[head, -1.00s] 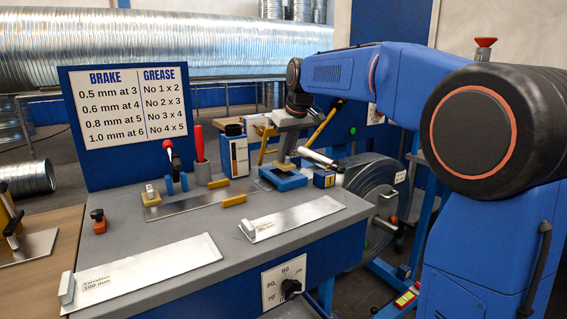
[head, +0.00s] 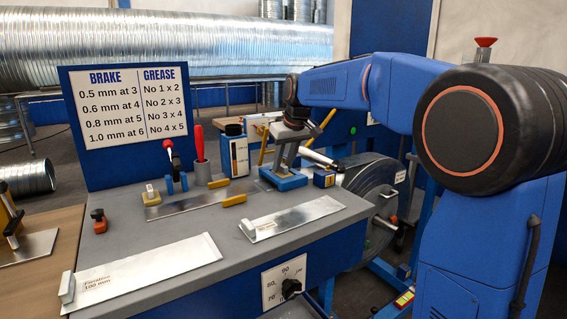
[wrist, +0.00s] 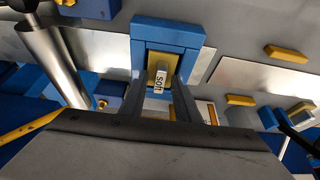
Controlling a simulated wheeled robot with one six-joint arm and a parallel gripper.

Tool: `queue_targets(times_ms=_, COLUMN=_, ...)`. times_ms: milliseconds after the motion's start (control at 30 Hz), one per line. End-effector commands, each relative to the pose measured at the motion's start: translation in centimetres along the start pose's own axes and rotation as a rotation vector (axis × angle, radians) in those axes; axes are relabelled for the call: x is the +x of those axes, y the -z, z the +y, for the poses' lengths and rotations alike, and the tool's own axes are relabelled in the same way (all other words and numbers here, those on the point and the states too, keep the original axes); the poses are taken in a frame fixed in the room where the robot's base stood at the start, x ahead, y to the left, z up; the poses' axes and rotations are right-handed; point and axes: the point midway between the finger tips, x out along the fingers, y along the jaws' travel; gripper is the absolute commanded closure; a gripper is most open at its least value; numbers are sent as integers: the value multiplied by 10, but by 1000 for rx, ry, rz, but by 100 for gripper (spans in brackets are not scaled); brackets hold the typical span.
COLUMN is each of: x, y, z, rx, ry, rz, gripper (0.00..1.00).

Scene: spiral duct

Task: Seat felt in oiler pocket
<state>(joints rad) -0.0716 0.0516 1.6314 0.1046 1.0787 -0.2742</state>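The blue oiler block (head: 284,183) stands on the grey bench. In the wrist view the oiler block (wrist: 166,28) frames a pocket with an opening facing my gripper. The yellow felt (wrist: 154,65), with a small light label reading something like "SOFT", lies between my two grey fingers at the pocket. My gripper (wrist: 166,82) is shut on the felt, with a finger along each side. In the head view my gripper (head: 285,166) points down into the block, and the felt cannot be made out there. How deep the felt sits is not clear.
A blue-and-white box (head: 234,155) and a red-handled tool (head: 199,145) stand left of the block. A small blue-yellow box (head: 324,179) and a metal cylinder (wrist: 50,58) are close by. Metal strips (head: 292,218) lie in front. A sign board (head: 130,110) stands behind.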

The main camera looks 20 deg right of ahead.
Motion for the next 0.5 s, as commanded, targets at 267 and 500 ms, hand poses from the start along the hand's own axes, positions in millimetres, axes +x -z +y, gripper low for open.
queue_targets(times_ms=267, x=0, y=0, z=0, rx=0, ry=0, rz=0, gripper=70)
queue_targets(times_ms=500, x=-20, y=2, z=0, rx=0, ry=-1, rz=3, gripper=70)
